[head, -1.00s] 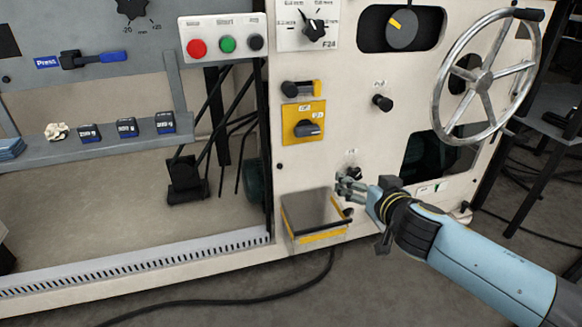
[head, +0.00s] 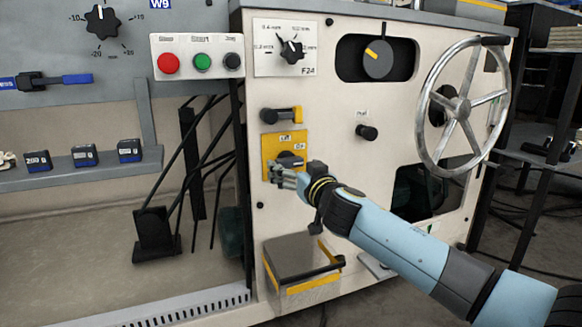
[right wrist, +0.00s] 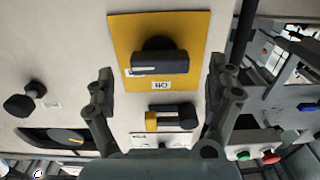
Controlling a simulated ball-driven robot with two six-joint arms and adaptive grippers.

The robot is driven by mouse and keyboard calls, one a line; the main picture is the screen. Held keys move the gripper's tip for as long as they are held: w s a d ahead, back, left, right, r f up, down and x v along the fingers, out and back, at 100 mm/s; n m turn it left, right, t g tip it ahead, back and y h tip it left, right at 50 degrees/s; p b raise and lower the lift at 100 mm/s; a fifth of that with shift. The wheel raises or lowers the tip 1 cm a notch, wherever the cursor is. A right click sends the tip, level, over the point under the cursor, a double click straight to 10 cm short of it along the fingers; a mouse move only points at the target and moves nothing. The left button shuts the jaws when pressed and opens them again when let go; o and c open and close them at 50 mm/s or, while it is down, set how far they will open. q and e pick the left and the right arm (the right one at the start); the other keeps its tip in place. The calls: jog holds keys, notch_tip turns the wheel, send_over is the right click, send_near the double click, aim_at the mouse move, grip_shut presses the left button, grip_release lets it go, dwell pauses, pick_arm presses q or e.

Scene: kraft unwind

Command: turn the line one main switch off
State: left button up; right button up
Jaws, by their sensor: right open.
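The main switch is a dark rotary handle (head: 288,158) on a yellow plate (head: 269,144) on the cream machine panel. Its small labels are too blurred to read surely. My right gripper (head: 275,178) is at the lower part of this plate and hides some of it. In the right wrist view, which looks upside down, the handle (right wrist: 160,62) lies about level across the yellow plate (right wrist: 120,40). The open right fingers (right wrist: 162,85) stand on either side of it in the picture, apart from it and empty. My left gripper is not in view.
A yellow-and-black latch (head: 281,114) sits just above the plate. A black knob (head: 367,132) and a large handwheel (head: 462,105) are to the right. A button box (head: 197,56) is up left. A yellow-edged box (head: 303,258) juts out below.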

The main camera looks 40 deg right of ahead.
jog(key=shift+x, duration=1.35)
jog(key=c, duration=1.2)
jog(key=shift+o, duration=0.2)
